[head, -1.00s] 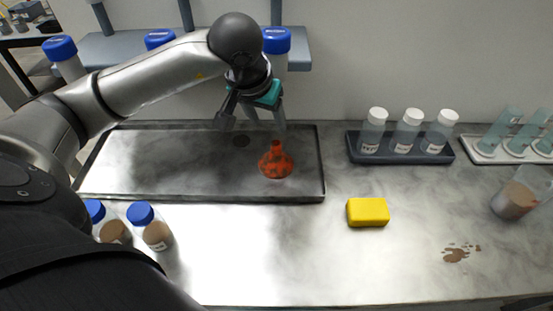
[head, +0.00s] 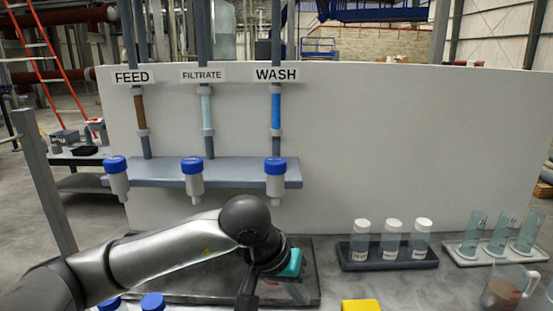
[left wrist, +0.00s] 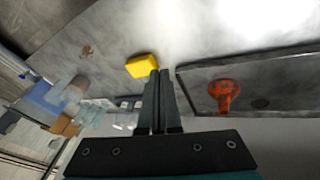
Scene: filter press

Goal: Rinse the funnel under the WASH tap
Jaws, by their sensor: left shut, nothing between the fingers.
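The orange-red funnel (left wrist: 224,92) stands on the dark tray (left wrist: 250,64) in the left wrist view, apart from my gripper and off to one side. The head view now does not show it. My left gripper (left wrist: 158,76) is shut and empty, its two fingers together. In the head view it (head: 290,284) is low in the picture, over the tray's right part, with its tips hard to make out. The WASH tap (head: 275,185) has a blue cap and pale body under the WASH label (head: 276,75), above and behind the gripper. My right gripper is not in view.
FEED (head: 117,183) and FILTRATE (head: 193,185) taps hang left of it on the grey shelf (head: 235,175). A yellow sponge (head: 360,306) lies right of the tray. A bottle rack (head: 388,262), a tube rack (head: 490,258) and a jug (head: 505,290) stand farther right.

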